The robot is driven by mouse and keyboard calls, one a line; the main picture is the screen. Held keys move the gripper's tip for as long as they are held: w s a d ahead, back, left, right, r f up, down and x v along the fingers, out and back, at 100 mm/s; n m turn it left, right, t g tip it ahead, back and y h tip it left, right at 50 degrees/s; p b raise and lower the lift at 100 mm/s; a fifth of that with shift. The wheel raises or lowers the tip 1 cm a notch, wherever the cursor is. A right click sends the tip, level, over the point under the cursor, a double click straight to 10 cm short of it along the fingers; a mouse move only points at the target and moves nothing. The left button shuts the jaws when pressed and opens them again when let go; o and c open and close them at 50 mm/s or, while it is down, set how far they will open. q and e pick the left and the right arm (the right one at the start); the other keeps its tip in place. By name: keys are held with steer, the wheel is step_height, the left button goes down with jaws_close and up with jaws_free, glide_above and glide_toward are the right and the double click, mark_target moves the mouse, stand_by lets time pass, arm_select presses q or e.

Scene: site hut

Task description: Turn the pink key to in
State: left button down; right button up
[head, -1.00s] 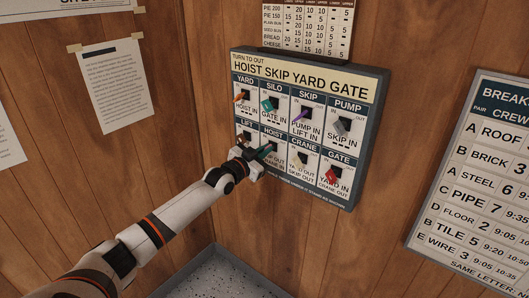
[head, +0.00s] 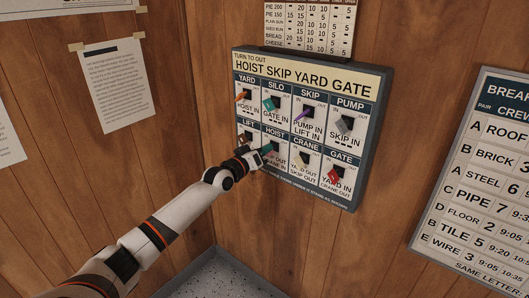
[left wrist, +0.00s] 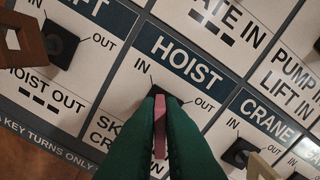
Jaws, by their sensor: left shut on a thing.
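The pink key (left wrist: 161,128) is in the HOIST lock, in the lower row of the key board (head: 361,140). My left gripper (head: 269,149) is at that lock. In the left wrist view its two green fingers (left wrist: 160,142) are closed on the pink key from both sides. The key's visible edge runs nearly straight up and down in that view. The IN mark lies up and left of it, OUT to the right. I cannot tell exactly which mark it points to. In the head view the gripper hides the key.
Other keys stand close by: teal (head: 269,104) at SILO, orange (head: 242,97) at YARD, purple (head: 302,112) at SKIP, grey (head: 344,124) at PUMP and red (head: 333,177) at GATE. A brown key (left wrist: 28,38) at LIFT is left of my fingers.

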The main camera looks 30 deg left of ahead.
arm_select(q)
steer(key=shift+n, duration=0.6)
steer(key=c, duration=1.6)
jaws_free()
steer(key=shift+a+n, duration=0.1)
steer(key=shift+n, duration=0.2)
steer(key=shift+o, duration=0.2)
steer(key=shift+s, duration=0.1)
steer(key=s, duration=1.1)
steer(key=shift+s+a+b, duration=0.4)
steer(key=shift+a+b, duration=0.05)
